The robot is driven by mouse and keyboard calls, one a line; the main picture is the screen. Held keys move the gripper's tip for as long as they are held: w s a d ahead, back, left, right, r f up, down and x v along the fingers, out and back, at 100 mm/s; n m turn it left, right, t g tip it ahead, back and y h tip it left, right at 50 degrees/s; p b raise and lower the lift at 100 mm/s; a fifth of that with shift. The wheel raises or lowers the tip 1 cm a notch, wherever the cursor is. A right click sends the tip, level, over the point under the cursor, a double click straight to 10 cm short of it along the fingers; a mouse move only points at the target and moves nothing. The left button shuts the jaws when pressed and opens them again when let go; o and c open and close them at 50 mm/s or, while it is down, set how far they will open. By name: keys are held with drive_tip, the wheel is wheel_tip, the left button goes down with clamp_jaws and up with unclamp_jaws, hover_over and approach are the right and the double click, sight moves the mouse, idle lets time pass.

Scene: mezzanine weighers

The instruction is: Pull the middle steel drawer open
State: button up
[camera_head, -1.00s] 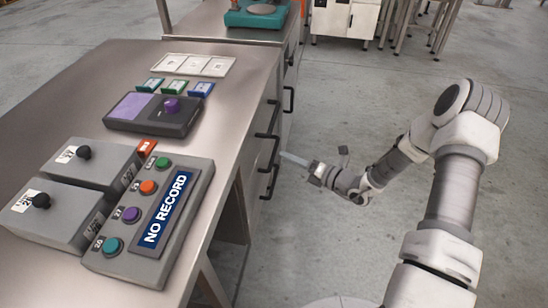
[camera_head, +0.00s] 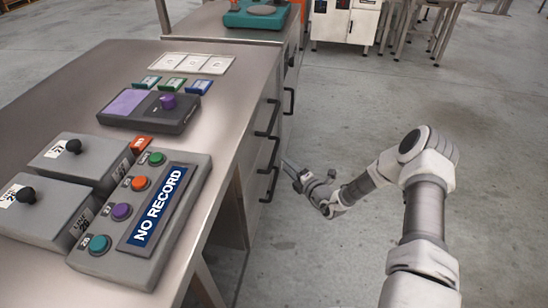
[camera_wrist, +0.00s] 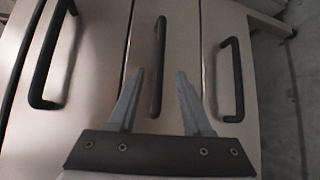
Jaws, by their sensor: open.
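The middle steel drawer (camera_wrist: 143,45) has a plain metal front and a dark bar handle (camera_wrist: 158,68). In the wrist view it lies between two other drawer fronts with similar handles, one to the left (camera_wrist: 45,60) and one to the right (camera_wrist: 233,80). My gripper (camera_wrist: 160,78) is open and empty. Its two fingertips lie on either side of the middle handle in the picture; whether they reach around it I cannot tell. In the head view my gripper (camera_head: 286,166) is beside the drawer fronts under the bench. The drawers look closed.
The steel bench top (camera_head: 95,75) carries a NO RECORD button box (camera_head: 150,210), two grey lever boxes and a purple-knobbed panel (camera_head: 150,110). A teal scale (camera_head: 262,14) stands at the back. The floor (camera_head: 350,100) right of the bench is clear.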

sight(274, 153)
drive_tip(key=b+x, duration=0.2)
drive_tip(key=x, duration=0.6)
drive_tip(key=shift+w+a, duration=0.25)
drive_tip(key=shift+w, duration=0.1)
clamp_jaws()
idle(0.9)
